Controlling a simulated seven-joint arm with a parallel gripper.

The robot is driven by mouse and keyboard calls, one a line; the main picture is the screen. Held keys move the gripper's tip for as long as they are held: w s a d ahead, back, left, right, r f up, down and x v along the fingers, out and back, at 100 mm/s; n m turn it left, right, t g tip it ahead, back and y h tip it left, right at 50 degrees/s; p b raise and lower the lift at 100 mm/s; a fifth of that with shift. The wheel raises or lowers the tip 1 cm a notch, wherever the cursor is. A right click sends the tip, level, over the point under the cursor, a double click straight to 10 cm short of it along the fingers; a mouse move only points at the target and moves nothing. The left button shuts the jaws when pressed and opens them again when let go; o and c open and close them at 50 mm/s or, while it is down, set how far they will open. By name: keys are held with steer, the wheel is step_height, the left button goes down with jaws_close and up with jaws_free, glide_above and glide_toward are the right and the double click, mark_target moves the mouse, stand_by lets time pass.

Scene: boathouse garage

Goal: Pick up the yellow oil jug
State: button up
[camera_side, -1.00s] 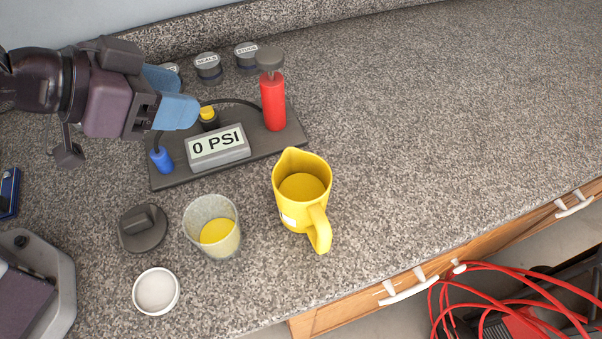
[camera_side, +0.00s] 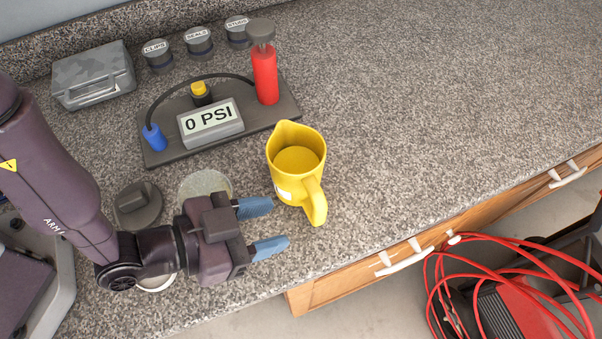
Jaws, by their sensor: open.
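The yellow oil jug (camera_side: 288,155) stands upright on the speckled counter, with yellow liquid inside. Its spout points to the back and its handle (camera_side: 315,202) faces the front right. My gripper (camera_side: 272,226) is open, its two blue fingers pointing right. The upper finger's tip is close to the jug's lower left side; I cannot tell if it touches. The lower finger is in front of the jug, short of the handle. Nothing is between the fingers.
A clear cup (camera_side: 205,183) is partly hidden behind my gripper. A dark lid (camera_side: 138,206) lies left of it, and a white dish (camera_side: 157,284) is mostly covered by my arm. A pressure-gauge board (camera_side: 160,151) with a red pump (camera_side: 265,77) is behind. The counter's right side is clear.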

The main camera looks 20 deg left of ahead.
mark_target(315, 214)
steer(key=shift+x, duration=3.5)
jaws_close()
